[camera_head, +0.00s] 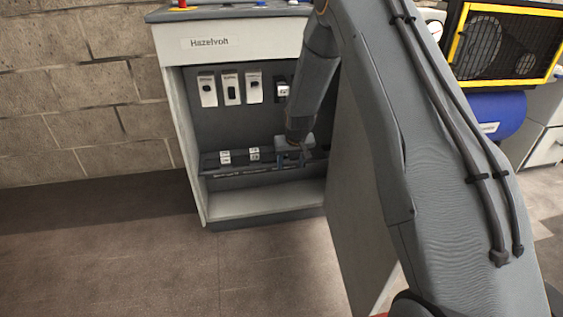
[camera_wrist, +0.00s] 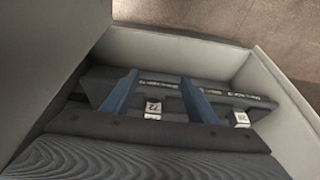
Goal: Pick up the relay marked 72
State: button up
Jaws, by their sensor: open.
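The relay marked 72 (camera_wrist: 153,108) shows in the wrist view as a small white-labelled block on a dark rail. My gripper (camera_wrist: 158,86) is open, with one blue finger on each side of it in the picture. I cannot tell whether either finger touches it. In the head view my gripper (camera_head: 292,158) is low inside the cabinet at the right part of the rail, and I cannot make out the relay there. Another relay marked 28 (camera_wrist: 241,118) sits to the right, outside the fingers.
The grey cabinet labelled Hazelvolt (camera_head: 210,43) has side walls close around my arm. Two white-labelled relays (camera_head: 225,157) (camera_head: 254,154) stand on the rail (camera_head: 235,170) left of my gripper. Several white units (camera_head: 231,88) hang on the back panel above. The bottom shelf (camera_head: 260,203) is bare.

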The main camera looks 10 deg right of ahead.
jog(key=w+b, duration=0.1)
jog(key=w, duration=0.3)
jog(key=w+f+b, duration=0.1)
jog(key=w+b, duration=0.1)
jog(key=w, duration=0.3)
jog(key=w+f+b, duration=0.1)
jog(key=w, duration=0.3)
jog(key=shift+w+b, duration=0.25)
jog(key=shift+b, duration=0.15)
jog(key=shift+w+f+b, duration=0.15)
jog(key=shift+f+b, duration=0.15)
jog(key=shift+f, duration=0.2)
jog(key=shift+c, duration=0.4)
jog(key=c, duration=1.1)
